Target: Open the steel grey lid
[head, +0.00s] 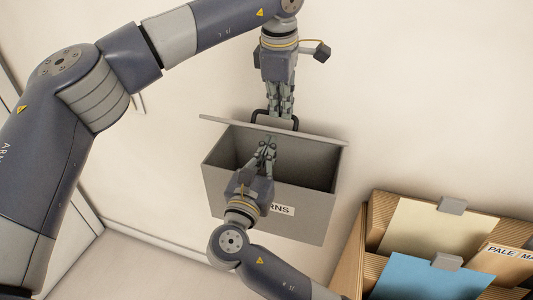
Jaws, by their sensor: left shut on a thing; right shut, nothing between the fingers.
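The steel grey lid (320,137) stands raised at the back of a grey box (300,222), seen nearly edge-on, and the box's dark inside shows. My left gripper (281,112) is behind the lid's top edge, shut on its black handle (290,122). My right gripper (267,148) is shut and empty, over the box opening. Its wrist hides part of the box front and part of a white label that ends in "RNS" (281,209).
A ribbed cardboard-brown crate (376,212) at the lower right holds a cream card (430,232) and a blue card (420,280), each with a grey clip. A tag reading "PALE MA" (505,252) is beside them. The pale wall behind is bare.

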